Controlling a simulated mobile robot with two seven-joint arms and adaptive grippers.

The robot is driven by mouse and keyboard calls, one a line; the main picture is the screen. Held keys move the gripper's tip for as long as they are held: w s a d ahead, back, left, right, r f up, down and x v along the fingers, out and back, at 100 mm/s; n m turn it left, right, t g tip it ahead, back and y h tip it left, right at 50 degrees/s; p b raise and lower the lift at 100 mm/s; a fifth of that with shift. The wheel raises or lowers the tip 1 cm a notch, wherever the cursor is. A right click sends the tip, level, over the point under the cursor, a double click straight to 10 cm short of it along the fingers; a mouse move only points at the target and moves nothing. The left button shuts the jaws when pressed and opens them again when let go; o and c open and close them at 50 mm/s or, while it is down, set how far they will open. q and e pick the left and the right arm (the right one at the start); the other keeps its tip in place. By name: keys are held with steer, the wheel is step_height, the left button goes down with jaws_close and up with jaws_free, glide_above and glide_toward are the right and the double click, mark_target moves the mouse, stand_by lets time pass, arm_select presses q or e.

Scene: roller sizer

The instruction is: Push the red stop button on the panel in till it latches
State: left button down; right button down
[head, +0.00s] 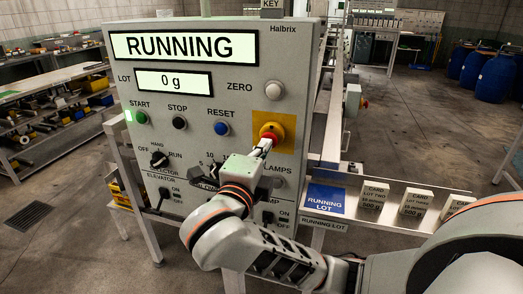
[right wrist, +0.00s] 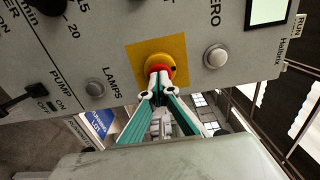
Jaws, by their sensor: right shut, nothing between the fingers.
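The red stop button (head: 270,131) stands on a yellow square plate (head: 284,119) on the right side of the grey panel (head: 240,85). My right gripper (head: 264,146) is shut and empty, with its fingertips at the lower part of the button. In the right wrist view the fingertips (right wrist: 159,92) overlap the bottom of the red button (right wrist: 155,70), and they look touching or very close. How far the button is pressed cannot be told. The panel display (head: 186,46) reads RUNNING, and the lower one (head: 173,83) reads 0 g. My left gripper is not in view.
Near the button are the white ZERO button (head: 274,90), blue RESET button (head: 222,129), black STOP button (head: 180,123) and green START button (head: 141,118). A shelf at right holds a blue RUNNING LOT card (head: 326,197) and several small blocks (head: 374,196). Blue barrels (head: 494,76) stand far back.

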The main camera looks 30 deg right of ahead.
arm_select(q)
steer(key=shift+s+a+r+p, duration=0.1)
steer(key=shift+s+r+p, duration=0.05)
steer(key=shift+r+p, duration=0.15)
arm_select(e)
steer(key=shift+x, duration=0.9)
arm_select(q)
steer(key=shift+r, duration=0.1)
